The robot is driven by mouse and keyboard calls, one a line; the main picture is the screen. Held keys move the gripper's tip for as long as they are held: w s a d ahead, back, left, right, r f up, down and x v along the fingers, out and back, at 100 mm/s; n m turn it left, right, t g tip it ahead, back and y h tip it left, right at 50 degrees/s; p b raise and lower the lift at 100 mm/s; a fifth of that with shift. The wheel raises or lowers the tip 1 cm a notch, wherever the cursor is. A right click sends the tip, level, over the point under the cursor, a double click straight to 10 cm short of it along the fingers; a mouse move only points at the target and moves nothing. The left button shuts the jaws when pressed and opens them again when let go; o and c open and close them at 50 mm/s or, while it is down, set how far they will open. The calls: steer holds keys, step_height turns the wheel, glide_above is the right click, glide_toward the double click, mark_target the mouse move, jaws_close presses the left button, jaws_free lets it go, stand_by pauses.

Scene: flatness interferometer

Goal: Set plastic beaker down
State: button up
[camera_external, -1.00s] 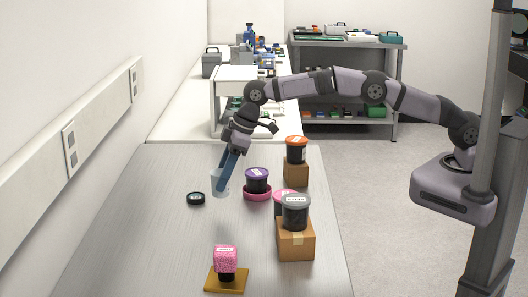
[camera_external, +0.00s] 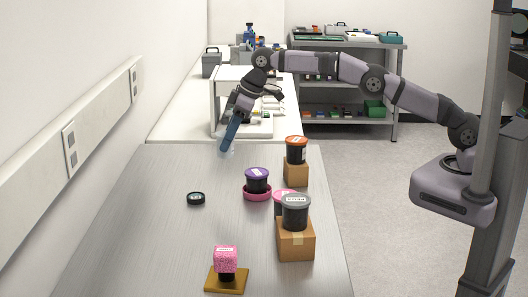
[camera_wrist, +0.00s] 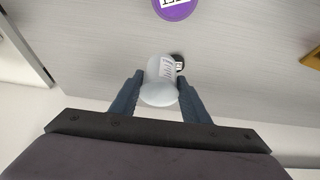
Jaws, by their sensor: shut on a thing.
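A pale, translucent plastic beaker (camera_wrist: 159,84) with a printed label is between the two blue fingers of my gripper (camera_wrist: 157,91) in the wrist view. The gripper is shut on it. In the external view the beaker (camera_external: 226,152) shows faintly below the fingertips of my gripper (camera_external: 228,144), near the far edge of the grey table (camera_external: 160,235). It appears to be held above the surface, with no clear contact visible. Its far side is hidden by the fingers in the external view.
A purple-lidded tub (camera_external: 257,174) sits in a pink ring. Orange-lidded (camera_external: 296,149) and grey-lidded (camera_external: 295,212) tubs stand on brown boxes at right. A pink block (camera_external: 225,259) is at the front. The table's left side is mostly clear.

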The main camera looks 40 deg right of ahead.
steer(key=w+d+m, duration=0.2)
steer(key=w+d, duration=0.2)
steer(key=d, duration=0.5)
steer(key=shift+n, duration=0.6)
steer(key=shift+s+d+f+p, duration=0.1)
steer(key=shift+d+f+p, duration=0.3)
steer(key=shift+f, duration=1.65)
steer(key=shift+s+d+f+p, duration=0.15)
steer(key=shift+f+p, duration=0.5)
steer(key=shift+f, duration=1.45)
steer(key=shift+s+d+f+p, duration=0.15)
steer(key=shift+f+p, duration=0.4)
steer(key=shift+f, duration=1.5)
steer(key=shift+f, duration=0.15)
steer(key=o, duration=1)
